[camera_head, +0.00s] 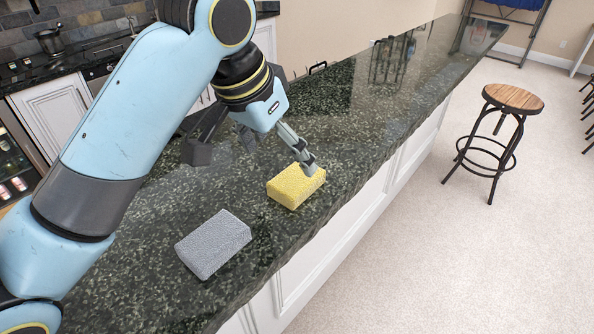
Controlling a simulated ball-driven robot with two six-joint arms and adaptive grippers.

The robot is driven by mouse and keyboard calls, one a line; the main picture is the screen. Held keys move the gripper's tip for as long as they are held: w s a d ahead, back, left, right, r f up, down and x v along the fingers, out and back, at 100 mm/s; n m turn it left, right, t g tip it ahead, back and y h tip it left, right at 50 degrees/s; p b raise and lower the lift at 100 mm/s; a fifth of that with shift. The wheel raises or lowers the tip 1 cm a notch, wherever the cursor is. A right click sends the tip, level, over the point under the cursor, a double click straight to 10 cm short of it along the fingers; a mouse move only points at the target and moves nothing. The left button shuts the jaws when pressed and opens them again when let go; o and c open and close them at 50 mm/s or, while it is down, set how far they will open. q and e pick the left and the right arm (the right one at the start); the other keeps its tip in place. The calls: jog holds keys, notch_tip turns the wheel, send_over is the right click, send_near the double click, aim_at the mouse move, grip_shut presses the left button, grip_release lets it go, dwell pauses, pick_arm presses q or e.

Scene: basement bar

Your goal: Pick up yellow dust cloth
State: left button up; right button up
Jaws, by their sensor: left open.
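The yellow dust cloth (294,188) looks like a thick, rough-textured yellow block. It lies flat on the dark green speckled stone counter, near the counter's right edge. My left gripper (280,156) is open just above and behind it. One fingertip overlaps the cloth's far top edge in the picture; I cannot tell whether it touches. The gripper's far side is partly hidden by its own body. My right gripper is not in view.
A grey block of similar shape (213,244) lies on the counter nearer to me. The counter (345,125) is clear beyond the yellow cloth. A wooden-topped stool (513,98) stands on the pale carpet at right. A pot (50,40) sits on the back counter.

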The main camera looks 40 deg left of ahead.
aim_at(295, 178)
pick_arm(q)
jog(key=x, duration=0.5)
jog(key=p+x, duration=0.1)
jog(key=x, duration=0.1)
jog(key=shift+w+d+f, duration=0.1)
jog(key=shift+w+d, duration=0.1)
jog(key=shift+d, duration=0.05)
jog(key=shift+w+f, duration=0.1)
jog(key=shift+f, duration=0.15)
jog(key=shift+a, duration=0.1)
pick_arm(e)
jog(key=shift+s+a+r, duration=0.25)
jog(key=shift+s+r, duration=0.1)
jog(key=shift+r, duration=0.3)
pick_arm(q)
jog(key=shift+f, duration=0.2)
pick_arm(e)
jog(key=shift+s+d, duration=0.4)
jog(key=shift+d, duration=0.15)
pick_arm(q)
jog(key=shift+f, duration=0.1)
jog(key=shift+c, duration=0.2)
